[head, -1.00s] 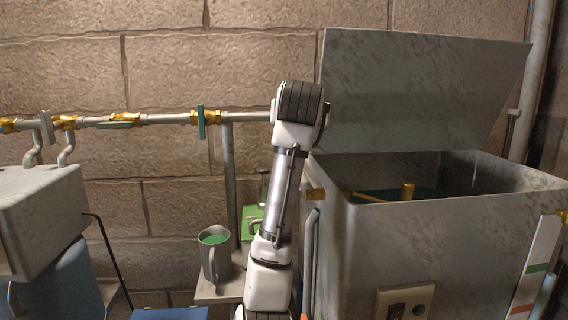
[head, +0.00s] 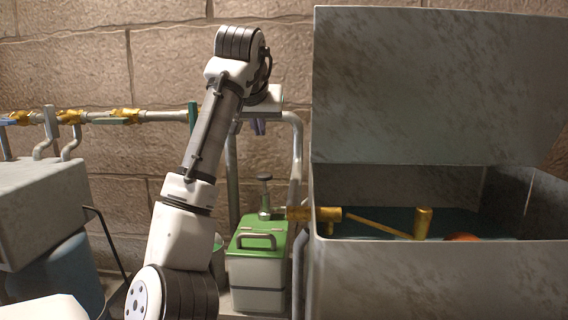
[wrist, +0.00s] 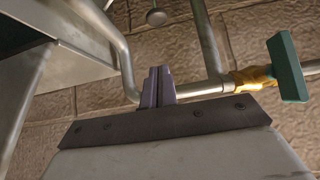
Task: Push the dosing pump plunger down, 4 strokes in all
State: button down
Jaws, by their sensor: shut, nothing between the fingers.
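The dosing pump is a pale box with a green lid (head: 258,238) and a handle, standing on a low shelf left of the open tank. Its plunger (head: 264,178) has a dark round knob on an upright stem, standing up above the lid. My gripper (head: 259,128) has purple fingers pointing down, closed together and empty. It is above the plunger knob, with a clear gap between them. In the wrist view the closed fingers (wrist: 157,88) show in the middle. A grey round knob (wrist: 156,17), which looks like the plunger's, shows at the top edge, apart from them.
The open metal tank (head: 440,270) with its raised lid stands close on the right. A brass fitting (head: 312,213) juts toward the pump. A pipe (head: 296,150) bends down behind the gripper. A mug (head: 218,255) is mostly hidden behind my arm.

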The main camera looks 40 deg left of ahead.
jog(key=shift+s+a, duration=0.15)
jog(key=shift+s, duration=0.15)
jog(key=p, duration=0.3)
send_over(262, 180)
notch_tip(262, 180, down, 10)
jog(key=shift+r, duration=0.1)
jog(key=shift+f, duration=0.6)
jog(key=shift+w+f, duration=0.2)
jog(key=shift+f, duration=0.35)
jog(key=shift+f+b, duration=0.6)
jog(key=shift+f, duration=0.35)
jog(key=shift+s+f, duration=0.2)
jog(key=shift+f, duration=0.3)
